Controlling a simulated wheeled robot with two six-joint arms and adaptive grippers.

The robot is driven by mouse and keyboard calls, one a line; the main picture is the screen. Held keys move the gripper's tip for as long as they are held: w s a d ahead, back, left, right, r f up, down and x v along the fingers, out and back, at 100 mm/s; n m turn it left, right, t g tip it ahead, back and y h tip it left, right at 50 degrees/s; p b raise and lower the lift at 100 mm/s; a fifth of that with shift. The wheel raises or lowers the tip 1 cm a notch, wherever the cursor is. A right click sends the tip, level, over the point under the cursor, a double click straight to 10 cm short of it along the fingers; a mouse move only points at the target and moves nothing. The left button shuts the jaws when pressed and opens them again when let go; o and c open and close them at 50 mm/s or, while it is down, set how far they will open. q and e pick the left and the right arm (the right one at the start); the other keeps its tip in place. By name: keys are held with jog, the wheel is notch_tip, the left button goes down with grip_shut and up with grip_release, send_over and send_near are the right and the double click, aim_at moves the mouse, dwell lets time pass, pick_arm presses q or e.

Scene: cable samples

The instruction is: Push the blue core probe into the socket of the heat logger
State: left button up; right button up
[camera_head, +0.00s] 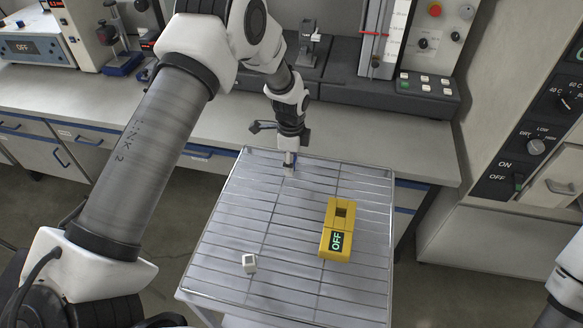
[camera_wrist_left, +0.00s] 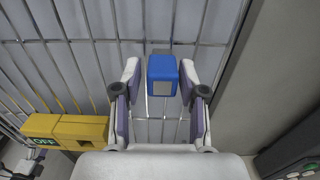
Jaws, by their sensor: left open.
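The blue core probe (camera_wrist_left: 162,70) is a small blue block with a grey patch on one face. In the left wrist view it lies between the fingertips of my left gripper (camera_wrist_left: 160,88), which is open. In the head view this gripper (camera_head: 289,160) points down at the far edge of the wire rack, and the probe is mostly hidden there. The yellow heat logger (camera_head: 329,228) stands on the rack to the right and nearer, with a dark square socket in its top and a display reading OFF. It also shows in the left wrist view (camera_wrist_left: 85,128). My right gripper is out of view.
A grey bench (camera_head: 390,150) with instruments runs behind the rack. A grey cabinet with knobs (camera_head: 540,150) stands to the right.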

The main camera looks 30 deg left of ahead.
pick_arm(q)
jog(key=shift+w+a+f, duration=0.1)
jog(key=shift+c, duration=1)
grip_shut()
jog(key=shift+r, duration=0.25)
notch_tip(320, 180, up, 5)
jog(key=p, duration=0.4)
jog(key=shift+f, duration=0.25)
